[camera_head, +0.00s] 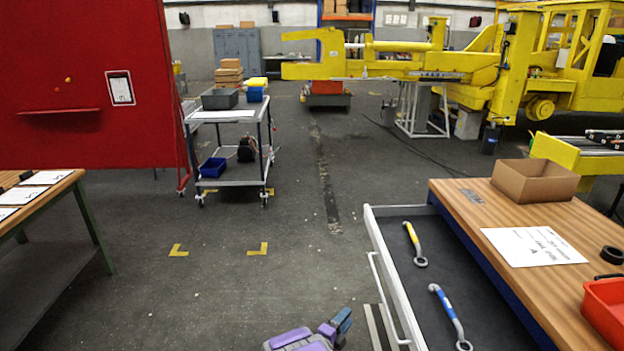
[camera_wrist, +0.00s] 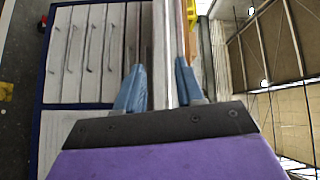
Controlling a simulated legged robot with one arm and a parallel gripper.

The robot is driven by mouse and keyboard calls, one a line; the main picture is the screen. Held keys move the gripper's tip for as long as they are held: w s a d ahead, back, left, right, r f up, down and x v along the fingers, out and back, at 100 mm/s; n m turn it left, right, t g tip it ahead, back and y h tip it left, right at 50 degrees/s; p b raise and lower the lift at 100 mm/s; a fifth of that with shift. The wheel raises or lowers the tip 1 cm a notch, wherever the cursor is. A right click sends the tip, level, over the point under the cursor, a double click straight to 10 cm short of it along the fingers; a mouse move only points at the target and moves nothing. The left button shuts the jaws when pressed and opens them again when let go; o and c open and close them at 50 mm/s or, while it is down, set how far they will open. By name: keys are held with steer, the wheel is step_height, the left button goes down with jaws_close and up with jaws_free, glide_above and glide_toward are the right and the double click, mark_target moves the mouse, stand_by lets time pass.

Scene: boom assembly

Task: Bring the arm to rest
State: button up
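My gripper (camera_head: 340,322) is at the bottom of the head view, left of the open drawer (camera_head: 385,268) and apart from its front handle in that picture. The wrist view shows my gripper (camera_wrist: 160,82) with its two blue fingers spread. The pale edge of the open drawer (camera_wrist: 165,50) shows between and beyond the fingers; nothing appears gripped. The drawer holds a yellow-handled wrench (camera_head: 414,244) and a blue-handled wrench (camera_head: 450,316). Most of my arm is out of view.
A wooden workbench (camera_head: 480,215) at right carries a cardboard box (camera_head: 535,181), a paper sheet and a red bin (camera_head: 605,308). A grey trolley (camera_head: 232,183) stands ahead. A red panel (camera_head: 80,85) and another table are at left. The middle floor is clear.

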steer(key=w+a+r+n+g+y, duration=0.1)
steer(key=w+a+r+n+y, duration=0.1)
steer(key=a+r+n+y, duration=0.3)
steer(key=w+a+r+n+g+y, duration=0.1)
steer(key=w+a+r+y, duration=0.15)
steer(key=r, duration=0.35)
steer(key=s+a+r+n+g+y, duration=0.2)
steer(key=s+r+n+g+y, duration=0.25)
steer(key=s+r+n, duration=0.4)
steer(key=s+d+r+n+g, duration=0.3)
steer(key=s+d, duration=0.1)
steer(key=s, duration=1.2)
steer(key=s+d+r+n+g, duration=0.3)
steer(key=s+d+r, duration=0.1)
steer(key=s, duration=1.2)
steer(key=s+d+r+n+g, duration=0.3)
steer(key=s+d+r, duration=0.1)
steer(key=s, duration=1.2)
steer(key=shift+s+r+h, duration=0.25)
steer(key=shift+s+h, duration=0.05)
steer(key=shift+s, duration=0.05)
steer(key=shift+d+g, duration=0.1)
steer(key=shift+g, duration=0.15)
